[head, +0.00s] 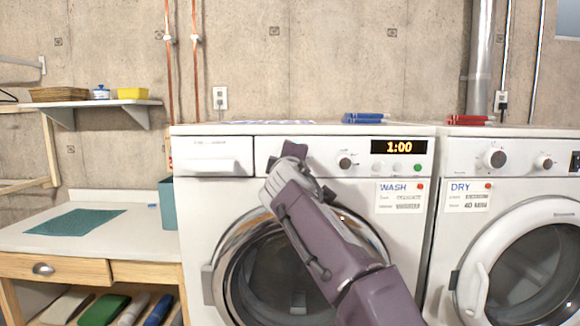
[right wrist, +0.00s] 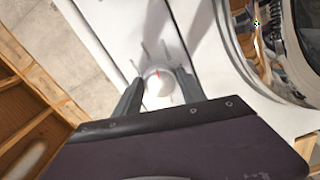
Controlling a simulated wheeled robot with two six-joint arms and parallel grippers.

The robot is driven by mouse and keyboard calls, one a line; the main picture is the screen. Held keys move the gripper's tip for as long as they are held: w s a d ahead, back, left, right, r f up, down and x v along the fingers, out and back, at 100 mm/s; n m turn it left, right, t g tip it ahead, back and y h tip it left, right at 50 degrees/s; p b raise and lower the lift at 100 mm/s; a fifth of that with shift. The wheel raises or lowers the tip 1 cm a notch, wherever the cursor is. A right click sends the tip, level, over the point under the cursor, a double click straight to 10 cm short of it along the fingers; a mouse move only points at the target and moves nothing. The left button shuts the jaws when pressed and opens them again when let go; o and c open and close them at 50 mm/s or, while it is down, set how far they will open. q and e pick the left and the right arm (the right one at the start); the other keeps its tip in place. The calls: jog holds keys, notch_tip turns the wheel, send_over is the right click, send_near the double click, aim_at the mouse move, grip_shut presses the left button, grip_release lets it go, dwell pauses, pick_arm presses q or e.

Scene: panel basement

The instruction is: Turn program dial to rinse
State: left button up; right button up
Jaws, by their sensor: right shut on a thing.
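The washer (head: 215,215) stands in the middle of the head view. In the right wrist view the program dial (right wrist: 158,83) is a round, pale knob with a red pointer mark, and thin tick lines fan out around it on the white panel. My right gripper (right wrist: 159,88) has a finger on each side of the dial and is shut on it. In the head view my right gripper (head: 283,160) is at the washer's panel and hides the dial. The rinse label cannot be read. My left gripper is not in view.
On the washer panel are a smaller knob (head: 346,161) and a display (head: 398,147) reading 1:00. The dryer (head: 452,225) stands close on the right. A table (head: 150,240) with a green mat (head: 75,222) is on the left. The washer's round door (head: 232,270) is below my arm.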

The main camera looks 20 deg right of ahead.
jog(key=m+b, duration=0.1)
jog(key=m, duration=0.7)
jog(key=m+b, duration=0.1)
jog(key=m, duration=0.7)
jog(key=a+m+b, duration=0.1)
jog(key=m, duration=0.6)
jog(key=shift+w+f+m+b, duration=0.15)
jog(key=shift+f+m+b, duration=0.15)
jog(key=shift+m, duration=0.1)
dwell(0.3)
jog(key=o, duration=1.3)
jog(key=shift+r, duration=0.1)
jog(key=shift+o, duration=0.2)
